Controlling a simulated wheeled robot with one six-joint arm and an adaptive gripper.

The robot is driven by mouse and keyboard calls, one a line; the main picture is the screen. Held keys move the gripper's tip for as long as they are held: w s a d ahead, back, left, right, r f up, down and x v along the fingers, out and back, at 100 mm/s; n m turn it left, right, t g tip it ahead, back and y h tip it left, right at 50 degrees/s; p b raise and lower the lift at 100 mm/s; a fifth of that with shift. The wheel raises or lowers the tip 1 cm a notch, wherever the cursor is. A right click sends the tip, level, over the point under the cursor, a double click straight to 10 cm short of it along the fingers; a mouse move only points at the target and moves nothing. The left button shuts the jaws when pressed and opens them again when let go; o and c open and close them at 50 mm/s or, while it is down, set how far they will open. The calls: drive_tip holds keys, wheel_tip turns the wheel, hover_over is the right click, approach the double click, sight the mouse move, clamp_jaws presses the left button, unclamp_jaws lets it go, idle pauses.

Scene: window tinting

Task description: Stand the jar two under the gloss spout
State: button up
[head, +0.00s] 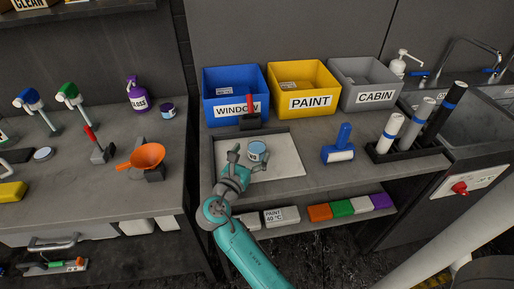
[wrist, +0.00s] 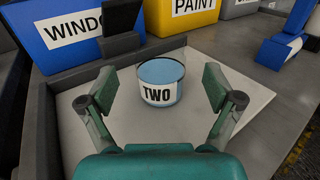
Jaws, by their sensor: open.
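The jar two (head: 257,150), light blue on top with a white band reading TWO, stands upright on a pale board or tray (head: 285,160) on the right-hand bench. In the wrist view the jar (wrist: 160,93) is ahead of my palm. My gripper (head: 248,156) is open, with its fingers to the left and right of the jar; in the wrist view its fingertips (wrist: 160,85) show gaps to the jar on both sides.
A small purple-and-blue jar (head: 167,110) stands beside the gloss container. An orange funnel (head: 147,156) is on the left bench's front. Blue WINDOW (head: 229,84), yellow PAINT and grey CABIN bins line the right bench's back. A blue-handled roller (head: 341,145) is right of the tray. A gap separates the benches.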

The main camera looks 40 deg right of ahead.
sight(253, 150)
drive_tip(key=shift+x, duration=1.7)
drive_tip(key=c, duration=1.4)
